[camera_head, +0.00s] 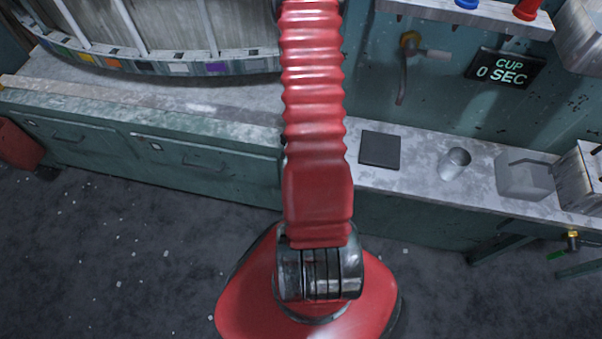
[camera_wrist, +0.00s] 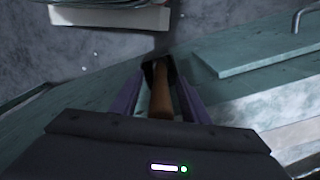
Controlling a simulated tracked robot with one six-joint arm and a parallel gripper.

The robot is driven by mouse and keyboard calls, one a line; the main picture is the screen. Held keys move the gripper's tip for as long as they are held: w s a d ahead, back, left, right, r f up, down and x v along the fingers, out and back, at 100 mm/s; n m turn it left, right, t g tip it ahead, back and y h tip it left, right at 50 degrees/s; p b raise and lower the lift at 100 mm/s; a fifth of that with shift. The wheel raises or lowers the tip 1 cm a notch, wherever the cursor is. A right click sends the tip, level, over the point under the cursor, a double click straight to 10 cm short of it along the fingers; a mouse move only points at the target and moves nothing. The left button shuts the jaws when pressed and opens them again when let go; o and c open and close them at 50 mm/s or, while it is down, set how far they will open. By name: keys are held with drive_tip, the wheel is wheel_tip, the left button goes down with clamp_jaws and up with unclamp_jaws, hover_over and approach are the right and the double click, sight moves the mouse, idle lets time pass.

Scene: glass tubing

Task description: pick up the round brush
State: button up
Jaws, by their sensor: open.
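In the wrist view, my gripper (camera_wrist: 160,74) is open, its two dark purple fingers standing either side of a brown, wooden-looking rod with a dark far end. This rod (camera_wrist: 161,100) appears to be the round brush, with its brown part towards me. I cannot tell whether the fingers touch it, and its bristles are not clear. In the head view, neither the brush nor my gripper can be made out; my red arm covers the middle of the picture.
The head view shows a long worktop with a black square pad (camera_head: 380,150), a metal cup (camera_head: 454,163) and a grey box (camera_head: 524,176) at right.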

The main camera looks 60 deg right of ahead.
drive_tip(key=shift+c, duration=0.2)
clamp_jaws()
idle(0.6)
